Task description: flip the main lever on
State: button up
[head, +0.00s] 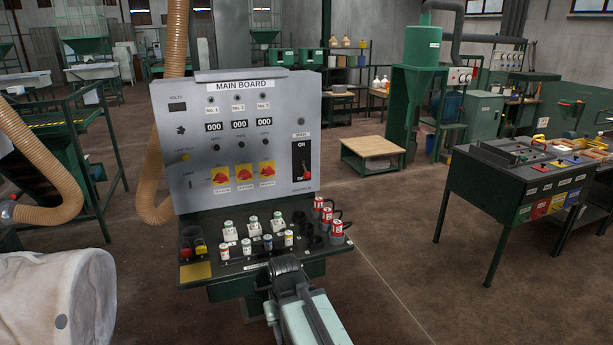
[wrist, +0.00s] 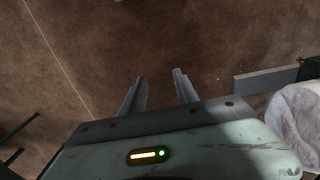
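The grey main board (head: 245,140) stands upright in the head view, left of centre. The main lever (head: 306,172) is a red handle on a black plate at the board's right side. The plate has ON at the top, and the handle sits at the lower end. The lever is not in the wrist view.
A console shelf (head: 265,264) with fuses, buttons and red plugs (head: 337,231) juts out below the board. Beige hoses (head: 160,190) hang at left, above a white bag (head: 60,300). A green-legged workbench (head: 530,180) stands at right. The floor between is clear.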

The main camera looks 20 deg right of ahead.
aim_at(306, 175)
jog(key=u, duration=3.35)
jog(key=k, duration=2)
jog(key=z, duration=2)
jog(key=i, duration=1.05)
jog(key=z, duration=0.05)
